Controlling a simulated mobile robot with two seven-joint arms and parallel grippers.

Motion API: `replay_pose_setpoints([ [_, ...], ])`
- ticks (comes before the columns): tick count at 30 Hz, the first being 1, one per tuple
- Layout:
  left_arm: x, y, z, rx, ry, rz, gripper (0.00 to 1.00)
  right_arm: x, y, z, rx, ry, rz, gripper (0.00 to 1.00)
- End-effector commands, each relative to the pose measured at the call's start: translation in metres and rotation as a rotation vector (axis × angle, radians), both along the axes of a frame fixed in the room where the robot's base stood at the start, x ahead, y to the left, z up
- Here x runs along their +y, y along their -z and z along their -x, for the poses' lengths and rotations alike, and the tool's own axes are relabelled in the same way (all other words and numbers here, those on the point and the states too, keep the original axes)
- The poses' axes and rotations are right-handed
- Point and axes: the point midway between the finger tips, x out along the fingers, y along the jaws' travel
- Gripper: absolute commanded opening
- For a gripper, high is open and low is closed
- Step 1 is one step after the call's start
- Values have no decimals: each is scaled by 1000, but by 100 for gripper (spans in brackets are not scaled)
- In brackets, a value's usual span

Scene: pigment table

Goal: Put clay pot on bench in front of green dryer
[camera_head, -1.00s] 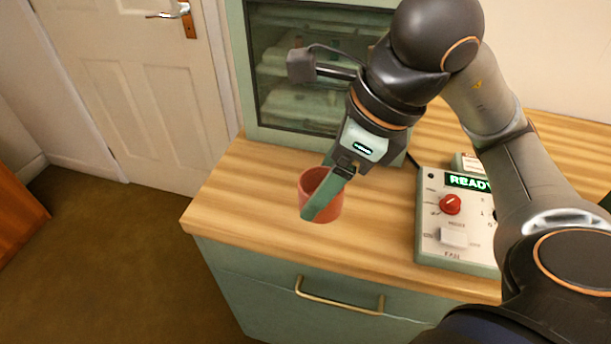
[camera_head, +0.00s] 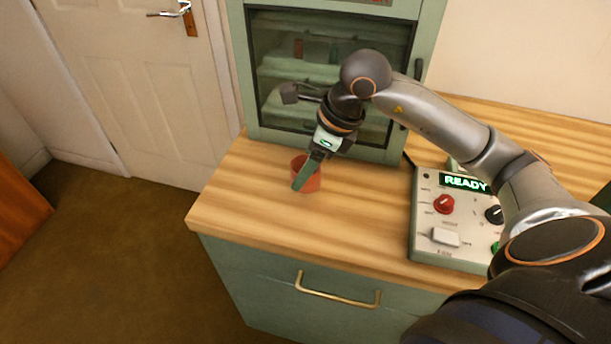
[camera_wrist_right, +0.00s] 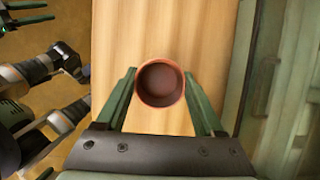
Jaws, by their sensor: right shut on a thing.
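The clay pot (camera_head: 311,181) is small, reddish-brown and upright, at or just above the wooden bench top (camera_head: 240,190) in front of the green dryer (camera_head: 246,100). I cannot tell whether its base touches the wood. My right gripper (camera_head: 302,180) comes down over it and is shut on it. In the right wrist view the empty pot (camera_wrist_right: 160,84) sits between the two green fingers of the gripper (camera_wrist_right: 160,92), its dark inside showing. My left gripper is not in the head view.
A control box (camera_head: 425,215) with a READY display, red knob and white switch stands to the right on the bench. The dryer's glass door is shut, with shelves behind it. Bare wood lies left and in front of the pot. A drawer handle (camera_head: 338,297) is below.

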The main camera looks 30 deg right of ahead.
Motion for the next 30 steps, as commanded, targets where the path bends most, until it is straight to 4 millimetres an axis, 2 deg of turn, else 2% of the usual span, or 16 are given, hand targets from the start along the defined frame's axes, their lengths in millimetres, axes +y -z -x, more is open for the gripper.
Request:
replay_pose_setpoints([
  [3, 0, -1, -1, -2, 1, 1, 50, -2, 18, -3, 7, 0, 0, 6],
  [7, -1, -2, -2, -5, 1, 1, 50, -2, 33, -3, 4, 1, -1, 6],
  [20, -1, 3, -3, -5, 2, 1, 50, -2, 41, -4, -1, 1, -1, 6],
  [21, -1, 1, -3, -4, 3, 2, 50, -2, 39, -4, 1, 1, -1, 73],
  [28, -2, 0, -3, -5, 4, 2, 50, -2, 39, -4, 2, 1, 0, 99],
  [30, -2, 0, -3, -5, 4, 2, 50, -2, 39, -4, 2, 1, 0, 100],
])
